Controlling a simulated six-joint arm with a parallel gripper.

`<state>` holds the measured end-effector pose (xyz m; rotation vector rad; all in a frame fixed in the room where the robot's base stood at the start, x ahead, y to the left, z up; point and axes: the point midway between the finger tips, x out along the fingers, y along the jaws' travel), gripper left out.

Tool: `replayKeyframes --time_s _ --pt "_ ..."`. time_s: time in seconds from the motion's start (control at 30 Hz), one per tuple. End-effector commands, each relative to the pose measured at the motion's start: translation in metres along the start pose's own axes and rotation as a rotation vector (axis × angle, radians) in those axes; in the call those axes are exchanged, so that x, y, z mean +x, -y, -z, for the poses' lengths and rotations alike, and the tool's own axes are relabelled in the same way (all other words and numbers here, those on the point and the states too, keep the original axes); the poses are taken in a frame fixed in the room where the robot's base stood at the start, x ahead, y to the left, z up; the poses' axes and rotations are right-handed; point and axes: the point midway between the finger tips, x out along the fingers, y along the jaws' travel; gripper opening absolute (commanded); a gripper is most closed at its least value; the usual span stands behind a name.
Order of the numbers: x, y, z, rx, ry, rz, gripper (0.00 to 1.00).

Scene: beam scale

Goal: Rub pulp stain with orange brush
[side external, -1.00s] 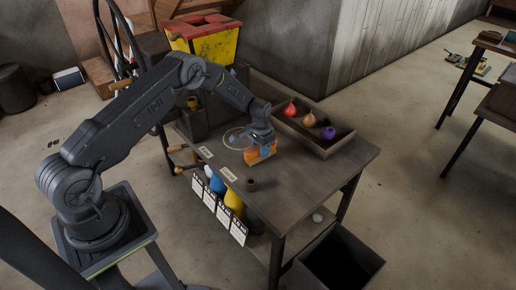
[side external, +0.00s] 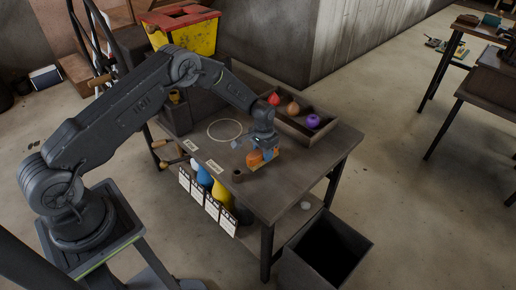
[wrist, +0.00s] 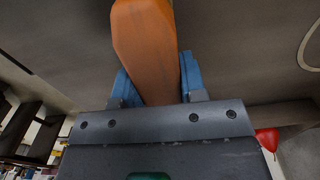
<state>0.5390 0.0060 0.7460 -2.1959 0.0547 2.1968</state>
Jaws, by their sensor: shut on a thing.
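My gripper (side external: 263,150) is shut on an orange brush (side external: 255,158), low over the middle of the wooden table. In the wrist view the brush's orange body (wrist: 146,45) sits between two blue fingers (wrist: 156,85). I cannot tell whether the brush touches the tabletop; its underside is hidden. A thin pale ring (side external: 224,121) marks the tabletop left of and behind the gripper. I cannot make out a pulp stain in either view.
A wooden tray (side external: 322,137) with red, orange and purple round things stands at the table's back right. A small dark cup (side external: 238,176) is close in front of the brush. Label cards (side external: 216,166) lie at the left. The front right tabletop (side external: 310,172) is clear.

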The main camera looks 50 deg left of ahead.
Motion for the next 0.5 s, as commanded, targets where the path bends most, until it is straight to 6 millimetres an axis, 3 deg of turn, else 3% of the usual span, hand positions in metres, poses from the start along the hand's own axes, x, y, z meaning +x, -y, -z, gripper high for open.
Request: replayKeyframes --time_s 0.1,0.5 --pt "-0.021 0.0 0.001 0.0 -0.006 0.001 0.16" --pt "-0.056 0.001 0.0 0.0 -0.002 0.0 0.16"
